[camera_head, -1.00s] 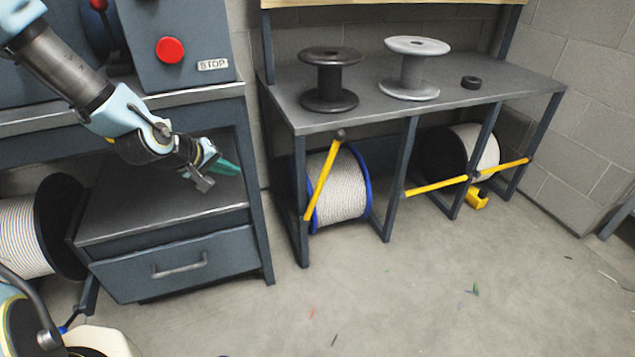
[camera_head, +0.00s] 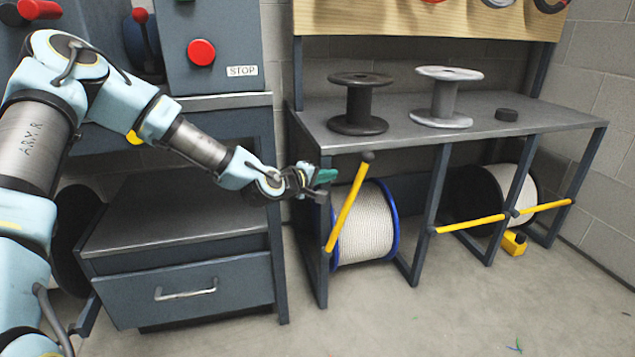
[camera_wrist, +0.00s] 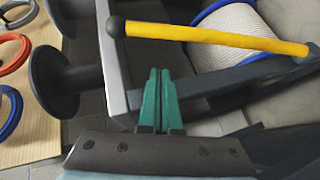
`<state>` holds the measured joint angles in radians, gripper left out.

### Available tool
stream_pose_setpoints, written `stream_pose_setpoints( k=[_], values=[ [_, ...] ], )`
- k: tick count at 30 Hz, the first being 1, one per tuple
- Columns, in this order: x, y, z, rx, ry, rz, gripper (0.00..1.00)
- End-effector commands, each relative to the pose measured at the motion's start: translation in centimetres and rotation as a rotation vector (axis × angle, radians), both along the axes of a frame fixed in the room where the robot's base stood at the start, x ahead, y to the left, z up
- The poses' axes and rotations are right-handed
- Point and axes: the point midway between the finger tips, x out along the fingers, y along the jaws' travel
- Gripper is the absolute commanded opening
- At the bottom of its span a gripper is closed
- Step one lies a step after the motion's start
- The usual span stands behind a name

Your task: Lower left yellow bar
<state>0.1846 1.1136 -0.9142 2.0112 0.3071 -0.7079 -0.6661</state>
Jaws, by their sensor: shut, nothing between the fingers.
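The left yellow bar (camera_head: 346,207) is raised and steeply tilted in front of the left bay of the bench. Its dark knob end is at the top, by the bench's front edge, and its lower end is at the left leg. It also shows in the wrist view (camera_wrist: 210,37), lying across the upper right with its dark knob at left. My gripper (camera_head: 327,176) is just left of the bar's upper part. In the wrist view its green fingers (camera_wrist: 160,95) are together and empty, and apart from the bar in the picture.
A white rope reel with blue flanges (camera_head: 362,225) sits behind the bar. Two more yellow bars (camera_head: 470,225) lie nearly level across the bays to the right. A black spool (camera_head: 359,105) and a grey spool (camera_head: 443,98) stand on the bench (camera_head: 400,135).

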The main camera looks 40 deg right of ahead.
Motion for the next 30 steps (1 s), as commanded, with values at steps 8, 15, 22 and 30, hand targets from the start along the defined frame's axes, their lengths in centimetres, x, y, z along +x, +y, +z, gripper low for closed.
stream_pose_setpoints(
  k=[8,15,22,30],
  values=[
    [-1.2,-3.7,-1.5,0.000,0.000,-0.002,0.00],
    [-1.7,-4.5,-1.7,0.000,-0.001,0.000,0.00],
    [-1.7,-4.5,-1.7,0.001,-0.001,0.000,0.00],
    [-2.1,-5.2,-1.6,0.025,-0.011,-0.003,0.00]
  ],
)
